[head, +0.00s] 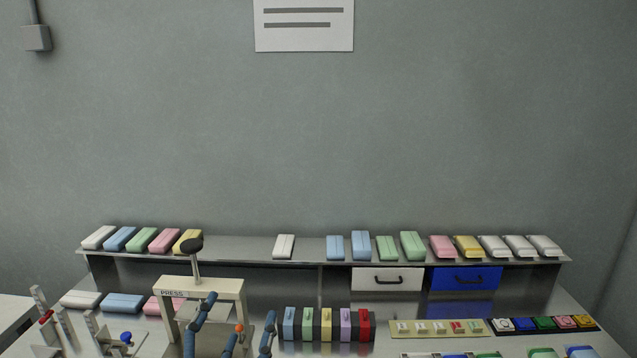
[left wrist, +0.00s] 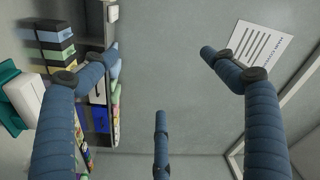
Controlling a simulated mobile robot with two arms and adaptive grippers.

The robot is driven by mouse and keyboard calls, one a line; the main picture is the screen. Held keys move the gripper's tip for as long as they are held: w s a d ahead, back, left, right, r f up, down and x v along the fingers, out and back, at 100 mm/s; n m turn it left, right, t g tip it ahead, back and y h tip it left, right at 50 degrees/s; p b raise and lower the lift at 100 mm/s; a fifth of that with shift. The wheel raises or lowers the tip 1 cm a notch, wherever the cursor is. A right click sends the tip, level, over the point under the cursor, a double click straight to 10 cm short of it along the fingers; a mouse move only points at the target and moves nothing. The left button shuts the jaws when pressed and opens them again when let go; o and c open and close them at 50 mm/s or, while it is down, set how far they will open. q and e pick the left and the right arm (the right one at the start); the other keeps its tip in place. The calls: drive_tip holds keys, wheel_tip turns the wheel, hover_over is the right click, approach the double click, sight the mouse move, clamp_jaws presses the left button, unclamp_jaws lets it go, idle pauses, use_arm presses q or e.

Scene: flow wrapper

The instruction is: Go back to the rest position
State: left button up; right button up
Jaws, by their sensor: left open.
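My left gripper (head: 236,325) shows at the bottom of the head view, in front of the press frame. Its blue segmented fingers are spread apart with nothing between them. In the left wrist view the open left gripper (left wrist: 160,65) has three fingers around empty space, with the grey wall behind. My right gripper shows in neither view.
The cream press (head: 172,283) with a black knob stands just behind my left gripper. A long shelf (head: 305,262) carries pastel packs. Below it are a white drawer (head: 386,279) and a blue drawer (head: 466,278). Coloured upright blocks (head: 325,324) stand right of the gripper.

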use_arm(q)
drive_tip(key=s+a+f+n+g+y, duration=0.1)
drive_tip(key=s+a+f+n+g, duration=0.15)
drive_tip(key=f, duration=0.35)
drive_tip(key=s+a+f+n+g+y, duration=0.2)
drive_tip(key=a+f, duration=0.1)
drive_tip(key=f, duration=0.3)
drive_tip(key=s+f+n+g+h, duration=0.15)
drive_tip(key=s+f+g, duration=0.35)
drive_tip(key=s+f, duration=0.55)
drive_tip(key=s+f+n+g, duration=0.3)
drive_tip(key=s+f+g, duration=0.35)
drive_tip(key=s, duration=0.65)
wheel_tip(320, 180, down, 28)
drive_tip(key=s, duration=0.2)
drive_tip(key=s+a+f+g, duration=0.1)
drive_tip(key=s+f, duration=0.6)
drive_tip(key=s, duration=0.1)
drive_tip(key=s+a+f, duration=0.2)
drive_tip(key=s+f, duration=0.6)
drive_tip(key=shift+s+a+m+g, duration=0.3)
drive_tip(key=shift+g, duration=0.1)
drive_tip(key=shift+y, duration=0.25)
